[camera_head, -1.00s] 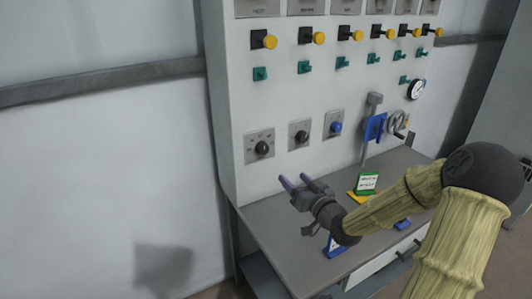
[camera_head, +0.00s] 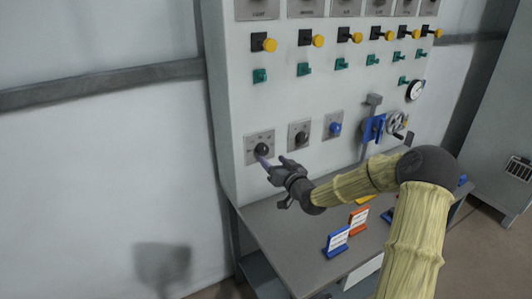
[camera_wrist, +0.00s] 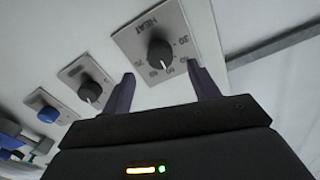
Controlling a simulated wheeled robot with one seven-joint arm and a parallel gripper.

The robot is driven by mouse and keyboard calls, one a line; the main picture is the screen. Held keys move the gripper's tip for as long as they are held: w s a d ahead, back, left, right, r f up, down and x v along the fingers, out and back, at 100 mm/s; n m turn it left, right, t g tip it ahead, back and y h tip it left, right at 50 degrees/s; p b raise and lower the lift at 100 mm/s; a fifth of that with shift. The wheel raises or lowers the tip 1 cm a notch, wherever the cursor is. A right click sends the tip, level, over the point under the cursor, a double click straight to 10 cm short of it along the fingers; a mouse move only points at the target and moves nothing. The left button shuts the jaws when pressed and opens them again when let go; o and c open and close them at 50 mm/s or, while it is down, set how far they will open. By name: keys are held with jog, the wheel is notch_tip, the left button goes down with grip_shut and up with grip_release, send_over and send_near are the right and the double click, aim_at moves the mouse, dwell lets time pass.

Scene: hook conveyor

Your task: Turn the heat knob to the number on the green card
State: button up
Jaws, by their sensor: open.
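The heat knob is a round black knob (camera_head: 262,149) on a square grey plate, leftmost of the lower row on the white panel. In the wrist view the knob (camera_wrist: 160,53) sits under the word HEAT, with numbers such as 30, 60 and 70 around it; its exact setting is hard to read. My gripper (camera_head: 271,161) is open and empty just in front of the knob, at its lower right in the head view. In the wrist view the fingers (camera_wrist: 160,72) straddle the line toward the knob, which lies just beyond their tips. The green card is hidden, apparently behind my arm.
Another black knob (camera_head: 299,137) and a blue knob (camera_head: 335,128) are to the right. A blue card (camera_head: 337,241) and an orange card (camera_head: 358,220) stand on the grey shelf (camera_head: 285,235).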

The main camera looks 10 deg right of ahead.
aim_at(264, 152)
jog(key=x, duration=0.5)
jog(key=shift+w+a+p, duration=0.1)
jog(key=shift+w+p, duration=0.15)
jog(key=shift+p, duration=0.15)
jog(key=c, duration=1)
jog(key=shift+o, duration=0.2)
